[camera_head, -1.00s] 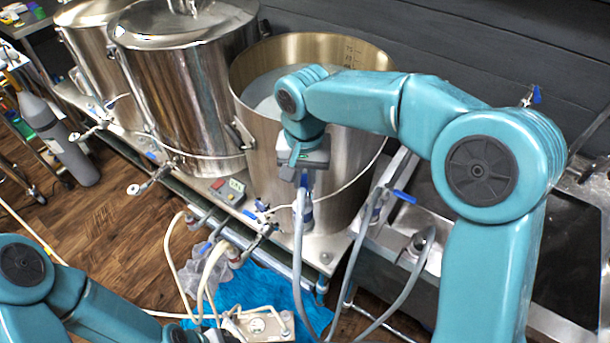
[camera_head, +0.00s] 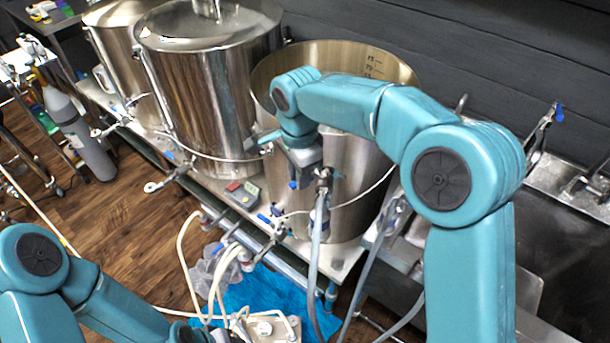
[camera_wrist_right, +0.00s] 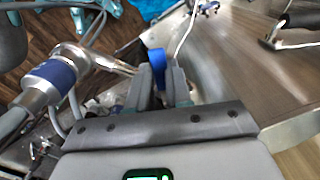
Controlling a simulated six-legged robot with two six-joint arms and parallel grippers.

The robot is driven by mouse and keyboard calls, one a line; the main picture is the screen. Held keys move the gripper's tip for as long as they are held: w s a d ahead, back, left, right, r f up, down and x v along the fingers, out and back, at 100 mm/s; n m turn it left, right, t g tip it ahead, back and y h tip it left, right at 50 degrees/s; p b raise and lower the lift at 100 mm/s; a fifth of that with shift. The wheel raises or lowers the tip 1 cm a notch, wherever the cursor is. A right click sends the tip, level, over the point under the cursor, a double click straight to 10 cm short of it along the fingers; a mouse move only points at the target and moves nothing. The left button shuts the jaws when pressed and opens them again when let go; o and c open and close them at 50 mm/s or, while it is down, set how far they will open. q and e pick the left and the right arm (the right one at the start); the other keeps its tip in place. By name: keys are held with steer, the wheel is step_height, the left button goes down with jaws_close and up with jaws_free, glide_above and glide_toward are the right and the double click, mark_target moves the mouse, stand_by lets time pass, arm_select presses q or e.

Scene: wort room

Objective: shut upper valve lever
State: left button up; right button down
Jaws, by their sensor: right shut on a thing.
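The blue upper valve lever (camera_wrist_right: 157,62) is between the two fingers of my right gripper (camera_wrist_right: 160,82) in the right wrist view. The fingers are shut on it. A metal valve fitting with a blue band (camera_wrist_right: 58,72) is to the left in that view. In the head view my right gripper (camera_head: 294,182) is at the front wall of the open steel kettle (camera_head: 350,165). The valve body (camera_head: 323,182) and its hose are just right of it. My wrist hides most of the lever there. My left arm is low at the left; its fingertips are not visible.
A lidded kettle (camera_head: 205,85) stands left of the open one. Lower valves with blue handles (camera_head: 275,222) and pale hoses (camera_head: 188,255) are below the bench edge. A grey cylinder (camera_head: 85,140) stands on the wooden floor. A sink (camera_head: 560,225) is at the right.

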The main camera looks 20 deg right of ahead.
steer(key=shift+w+d+m+p, duration=0.1)
steer(key=shift+w+m+p, duration=0.25)
steer(key=shift+w+m, duration=0.7)
steer(key=shift+w+d+m+p, duration=0.1)
steer(key=shift+w+m+p, duration=0.3)
steer(key=shift+m, duration=1.15)
steer(key=shift+w+m+p, duration=0.35)
steer(key=shift+w+m, duration=0.4)
steer(key=shift+m, duration=0.55)
steer(key=c, duration=1)
jaws_free()
steer(key=shift+d, duration=0.1)
steer(key=shift+c, duration=0.2)
step_height(320, 180, up, 16)
steer(key=p, duration=0.3)
steer(key=shift+r, duration=0.2)
